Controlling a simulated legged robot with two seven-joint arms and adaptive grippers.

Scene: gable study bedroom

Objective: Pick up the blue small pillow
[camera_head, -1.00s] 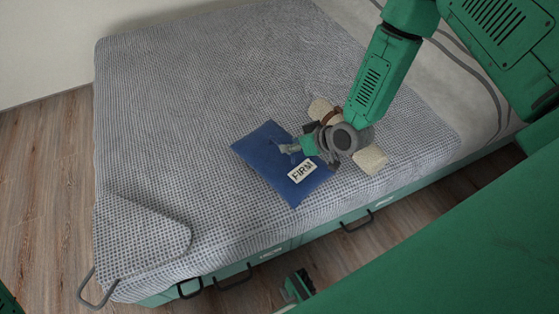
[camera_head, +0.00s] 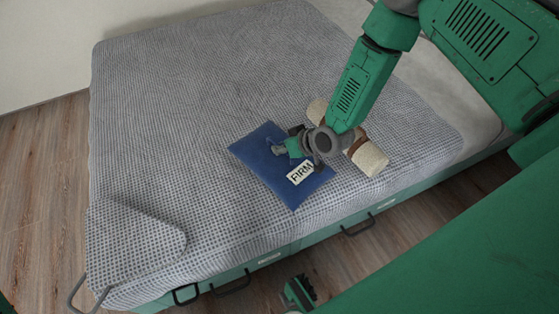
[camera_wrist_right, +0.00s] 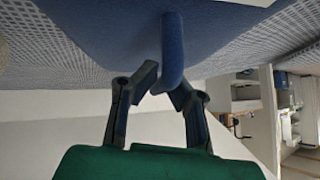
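The blue small pillow (camera_head: 262,162), with a white "FIRM" label, lies on the bed's near side in the head view. My right gripper (camera_head: 279,149) reaches down over its upper middle and hides part of it. In the right wrist view, the pillow (camera_wrist_right: 100,28) fills the top, and a raised blue strip of it sits between the fingertips of my right gripper (camera_wrist_right: 169,88). The pillow still looks flat on the bed.
The bed (camera_head: 190,120) has a grey checked cover and green drawers with dark handles along its front. A cream bolster (camera_head: 369,158) with a brown band lies just right of the pillow, partly behind my right arm. The cover left of the pillow is clear.

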